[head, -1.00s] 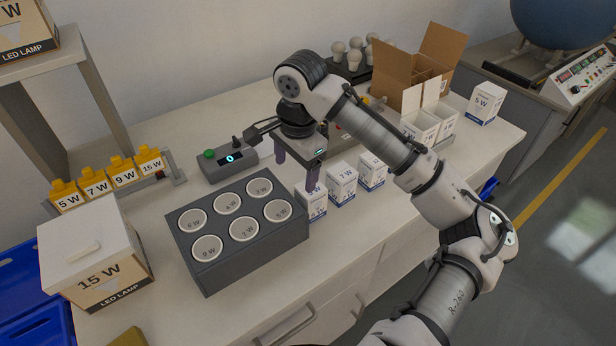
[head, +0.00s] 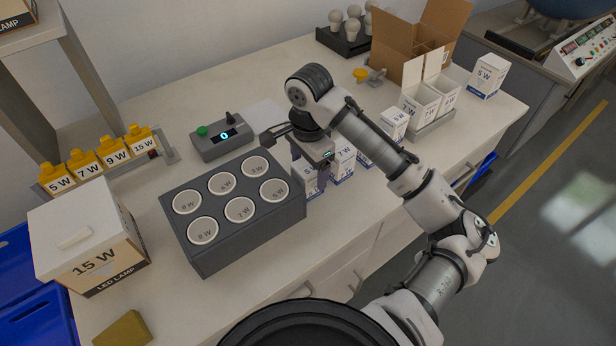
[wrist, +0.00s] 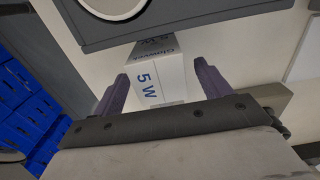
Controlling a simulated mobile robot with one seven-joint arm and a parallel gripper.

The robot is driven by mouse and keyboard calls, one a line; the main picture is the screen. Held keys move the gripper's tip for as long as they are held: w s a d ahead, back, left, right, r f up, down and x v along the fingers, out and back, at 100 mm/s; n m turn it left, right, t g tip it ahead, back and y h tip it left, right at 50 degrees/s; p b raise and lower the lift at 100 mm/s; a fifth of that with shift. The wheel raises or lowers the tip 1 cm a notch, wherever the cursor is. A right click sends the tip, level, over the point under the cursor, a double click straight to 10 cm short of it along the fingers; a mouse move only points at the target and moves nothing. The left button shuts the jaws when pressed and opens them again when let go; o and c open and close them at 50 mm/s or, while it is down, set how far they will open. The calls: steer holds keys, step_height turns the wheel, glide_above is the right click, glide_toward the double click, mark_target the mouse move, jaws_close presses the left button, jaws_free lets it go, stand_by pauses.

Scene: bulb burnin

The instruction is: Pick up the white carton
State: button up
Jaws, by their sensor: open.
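The white carton marked 5 W (head: 308,186) stands at the front of the table, beside the right end of the grey socket block. My gripper (head: 311,172) is over it, pointing down, and partly hides it in the head view. In the wrist view the carton (wrist: 157,77) lies between the two purple fingers of my open gripper (wrist: 162,84), with a gap showing at each side. More white cartons stand to its right, one marked 7 W (head: 342,168); my arm partly covers them.
The grey block with several round sockets (head: 240,245) is close on the left. A control box (head: 222,140) is behind it. A 15 W carton (head: 85,250) stands at left. An open brown box (head: 412,45) and another 5 W carton (head: 487,77) are at back right.

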steer(key=shift+a+f+p, duration=0.1)
steer(key=shift+f+p, duration=0.35)
steer(key=shift+f, duration=1.9)
steer(key=c, duration=1.1)
steer(key=shift+r, duration=0.1)
